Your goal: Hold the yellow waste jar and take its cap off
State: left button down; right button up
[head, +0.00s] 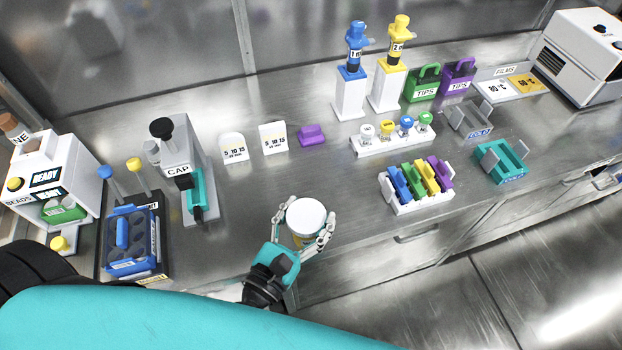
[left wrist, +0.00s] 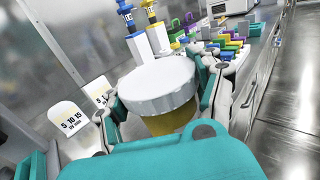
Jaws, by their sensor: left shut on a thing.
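The yellow waste jar (left wrist: 170,122) stands near the front edge of the bench with its white cap (head: 306,217) on top. In the head view the cap hides most of the jar body. My left gripper (head: 309,238) is shut around the jar, with one finger on each side below the cap. In the left wrist view the white cap (left wrist: 158,86) sits on the jar between the fingers of my left gripper (left wrist: 165,108). My right gripper is not in view.
A capping device (head: 178,160) stands left of the jar, beside a blue rack (head: 130,240). A rack of coloured pieces (head: 417,188) stands to the right. The bench between jar and rack is clear.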

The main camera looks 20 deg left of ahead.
pick_arm(q)
jog(key=w+a+f, duration=0.1)
jog(key=w, duration=0.2)
jog(key=w+a+f, duration=0.1)
jog(key=w, duration=0.2)
jog(key=w+a+f, duration=0.1)
jog(key=w+f, duration=0.1)
jog(key=w, duration=0.2)
jog(key=shift+w+p, duration=0.1)
jog(key=shift+p, duration=0.3)
jog(key=shift+f, duration=0.25)
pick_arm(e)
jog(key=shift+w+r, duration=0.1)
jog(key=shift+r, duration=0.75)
pick_arm(q)
jog(key=shift+f, duration=0.1)
jog(key=shift+c, duration=0.9)
grip_release()
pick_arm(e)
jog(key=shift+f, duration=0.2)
